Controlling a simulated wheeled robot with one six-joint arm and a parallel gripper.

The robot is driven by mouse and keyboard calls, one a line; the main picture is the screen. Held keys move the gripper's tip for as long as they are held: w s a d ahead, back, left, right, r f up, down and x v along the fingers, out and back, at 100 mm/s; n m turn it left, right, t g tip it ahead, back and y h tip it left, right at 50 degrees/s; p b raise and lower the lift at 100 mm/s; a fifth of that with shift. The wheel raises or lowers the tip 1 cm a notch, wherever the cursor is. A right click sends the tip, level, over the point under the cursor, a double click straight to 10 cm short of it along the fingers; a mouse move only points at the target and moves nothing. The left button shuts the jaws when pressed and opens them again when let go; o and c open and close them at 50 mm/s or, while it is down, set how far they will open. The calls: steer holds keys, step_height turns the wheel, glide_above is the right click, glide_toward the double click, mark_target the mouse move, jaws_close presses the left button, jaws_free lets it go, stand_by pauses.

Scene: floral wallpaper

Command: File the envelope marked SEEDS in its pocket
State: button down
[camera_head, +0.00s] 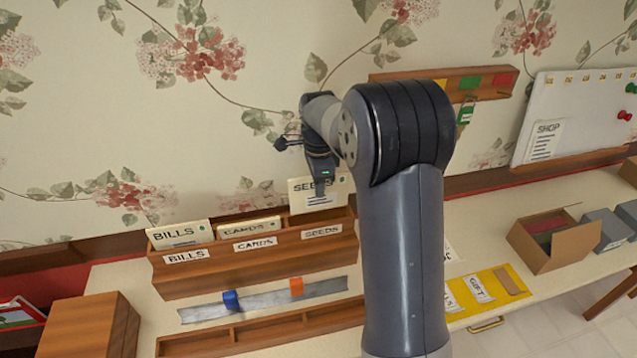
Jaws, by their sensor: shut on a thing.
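The cream envelope marked SEEDS (325,200) is upright at the right end of the wooden letter rack. My gripper (320,184) is shut on its top edge and partly covers the lettering. The envelope stands above the pocket labelled SEEDS (322,232), its lower edge at or behind the rack's front wall; I cannot tell how deep it sits. The letter rack (215,272) also has pockets labelled BILLS and CARDS. The BILLS envelope (180,234) and the CARDS envelope (249,228) stand in those pockets.
A grey strip with blue and orange pieces (262,299) and a wooden tray (270,331) lie before the rack. A wooden box (95,326) is at left. A yellow mat (490,290) and open carton (553,243) are at right. The flowered wall is close behind.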

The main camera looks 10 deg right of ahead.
mark_target(319, 209)
steer(key=shift+f+b, duration=0.4)
steer(key=shift+f, duration=0.4)
steer(key=shift+f, duration=0.1)
steer(key=shift+f+b, duration=1.65)
steer(key=shift+f, duration=0.9)
steer(key=c, duration=1.5)
jaws_free()
step_height(319, 209, up, 11)
steer(key=shift+f+b, duration=0.1)
steer(key=shift+b, duration=0.35)
